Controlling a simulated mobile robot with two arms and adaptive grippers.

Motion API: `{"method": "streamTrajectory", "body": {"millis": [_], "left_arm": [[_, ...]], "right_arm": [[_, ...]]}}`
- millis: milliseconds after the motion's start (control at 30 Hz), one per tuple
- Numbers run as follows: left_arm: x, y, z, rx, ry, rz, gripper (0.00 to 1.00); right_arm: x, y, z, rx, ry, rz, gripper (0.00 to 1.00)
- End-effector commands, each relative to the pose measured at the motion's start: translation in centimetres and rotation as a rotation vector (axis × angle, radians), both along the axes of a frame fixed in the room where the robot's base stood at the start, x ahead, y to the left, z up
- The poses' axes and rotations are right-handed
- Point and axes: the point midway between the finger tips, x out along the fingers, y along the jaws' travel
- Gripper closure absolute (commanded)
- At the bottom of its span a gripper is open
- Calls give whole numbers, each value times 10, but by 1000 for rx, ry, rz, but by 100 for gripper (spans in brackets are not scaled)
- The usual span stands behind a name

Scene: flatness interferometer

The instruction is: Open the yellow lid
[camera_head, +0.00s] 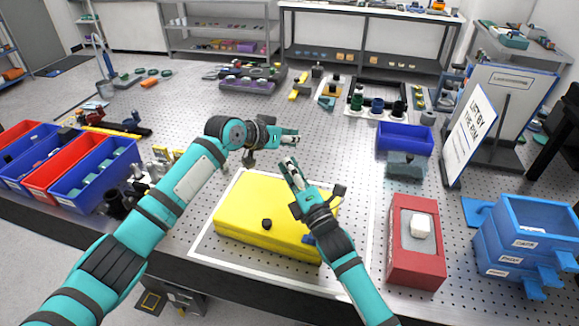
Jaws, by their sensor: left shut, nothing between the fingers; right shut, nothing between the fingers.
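The yellow lid (262,203) lies flat and closed inside a white outlined area on the perforated table, with a small black knob (267,224) near its front edge. My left gripper (294,136) is shut and empty beyond the back edge of the lid, pointing right. My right gripper (290,164) is shut and empty over the lid's right part, its fingers pointing up and back. My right arm hides the lid's right side. Whether the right gripper touches the lid cannot be told.
A red box (402,273) with a white block (421,226) stands right of the lid. Blue drawers (527,240) and a sign (468,135) stand farther right. Red and blue bins (62,172) line the left edge. A blue bin (404,138) stands behind right.

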Motion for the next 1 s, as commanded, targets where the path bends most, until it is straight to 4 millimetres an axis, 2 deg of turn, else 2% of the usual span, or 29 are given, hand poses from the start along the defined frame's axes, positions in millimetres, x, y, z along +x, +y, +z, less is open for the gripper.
{"method": "streamTrajectory", "body": {"millis": [233,567,867,1000], "left_arm": [[0,0,0,0,0,0,98],[0,0,0,0,0,0,55],[-1,1,1,0,0,0,54],[-7,9,6,-1,-1,0,54]], "right_arm": [[0,0,0,0,0,0,100],[0,0,0,0,0,0,100],[0,0,0,0,0,0,100],[0,0,0,0,0,0,100]]}}
